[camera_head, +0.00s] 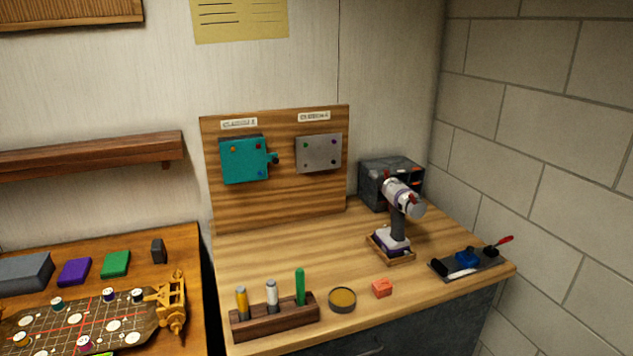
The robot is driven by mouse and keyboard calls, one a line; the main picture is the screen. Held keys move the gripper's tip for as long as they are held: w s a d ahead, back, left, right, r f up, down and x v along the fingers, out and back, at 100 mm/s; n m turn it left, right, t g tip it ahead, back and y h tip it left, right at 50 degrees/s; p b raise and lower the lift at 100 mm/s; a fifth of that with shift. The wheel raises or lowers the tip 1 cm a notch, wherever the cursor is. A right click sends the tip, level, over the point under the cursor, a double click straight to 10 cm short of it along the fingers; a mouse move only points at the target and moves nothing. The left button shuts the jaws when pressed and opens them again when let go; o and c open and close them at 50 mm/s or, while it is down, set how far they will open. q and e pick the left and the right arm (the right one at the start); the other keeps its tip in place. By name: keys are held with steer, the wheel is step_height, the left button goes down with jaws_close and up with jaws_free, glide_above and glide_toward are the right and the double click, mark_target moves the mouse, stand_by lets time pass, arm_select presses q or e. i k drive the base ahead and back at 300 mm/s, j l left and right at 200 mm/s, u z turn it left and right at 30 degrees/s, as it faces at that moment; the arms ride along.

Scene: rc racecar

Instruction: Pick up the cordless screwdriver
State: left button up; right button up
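The cordless screwdriver (399,222) stands upright on the right part of the wooden workbench (300,257). It has a white and grey body with red marks, a dark grip and a white and purple base. Its base sits in a small shallow wooden holder (401,260). Its nose points to the right and toward the front. Neither of my grippers is in view, so nothing touches the screwdriver in this picture.
A dark box (376,188) stands close behind the screwdriver. A dark tray of tools (470,264) lies to its right, near the block wall (560,150).

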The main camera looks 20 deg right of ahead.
mark_target(393, 240)
steer(key=i+l+u, duration=0.15)
steer(key=i+l, duration=0.7)
